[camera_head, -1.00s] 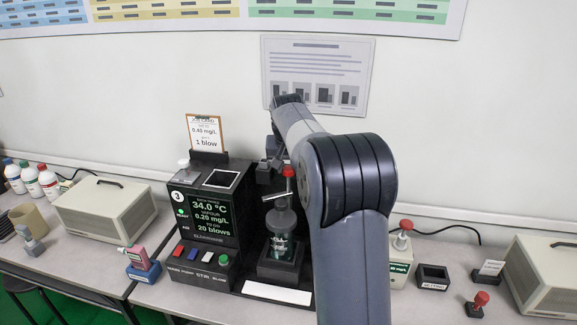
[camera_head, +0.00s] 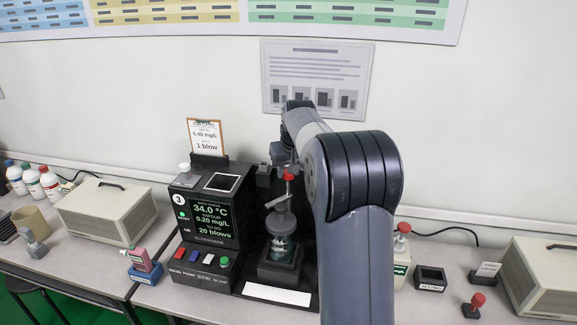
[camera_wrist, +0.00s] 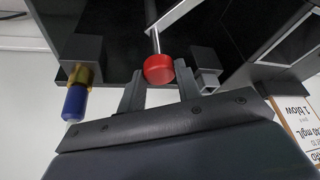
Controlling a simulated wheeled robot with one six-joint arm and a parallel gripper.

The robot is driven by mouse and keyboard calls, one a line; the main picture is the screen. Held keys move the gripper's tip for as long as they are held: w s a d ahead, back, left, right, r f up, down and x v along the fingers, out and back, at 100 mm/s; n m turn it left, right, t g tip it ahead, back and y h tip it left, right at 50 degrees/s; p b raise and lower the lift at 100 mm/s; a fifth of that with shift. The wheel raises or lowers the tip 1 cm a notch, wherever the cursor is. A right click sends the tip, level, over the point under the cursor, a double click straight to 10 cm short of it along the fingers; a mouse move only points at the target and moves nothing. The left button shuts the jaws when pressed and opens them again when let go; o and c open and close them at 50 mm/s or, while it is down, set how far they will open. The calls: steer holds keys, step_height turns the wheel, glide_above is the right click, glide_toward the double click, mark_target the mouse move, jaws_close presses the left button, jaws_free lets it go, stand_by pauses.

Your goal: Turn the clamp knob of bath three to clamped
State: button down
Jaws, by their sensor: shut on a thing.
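Bath three (camera_head: 205,215) is the black unit with a lit screen, marked 3, reading 34.0 °C. Its clamp knob (camera_head: 289,176) is red and sits on top of a metal rod above a grey-lidded vessel (camera_head: 281,222). A pale crossbar (camera_head: 277,201) on the rod slants up to the right. In the wrist view the red knob (camera_wrist: 158,69) lies between the two fingers of my gripper (camera_wrist: 160,80), which is shut on it. In the head view my arm hides part of the fingers and the right side of the bath.
A job card (camera_head: 206,136) stands behind the screen. A row of coloured buttons (camera_head: 200,256) lies in front. In the wrist view a blue part with a brass collar (camera_wrist: 76,98) is left of my fingers. A red-topped bottle (camera_head: 401,243) stands right of my arm.

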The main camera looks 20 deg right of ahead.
steer(key=n+y+p, duration=0.1)
steer(key=n, duration=0.2)
steer(key=shift+d+r+n, duration=0.1)
steer(key=shift+d+n, duration=0.05)
steer(key=shift+n, duration=0.25)
steer(key=shift+w+n+y+p, duration=0.1)
steer(key=shift+n+y+p, duration=0.8)
steer(key=shift+n, duration=1)
steer(key=shift+n+g, duration=0.3)
steer(key=c, duration=1)
jaws_free()
steer(key=b+v, duration=0.1)
steer(key=v, duration=0.9)
steer(key=shift+d+r, duration=0.2)
steer(key=shift+r, duration=0.1)
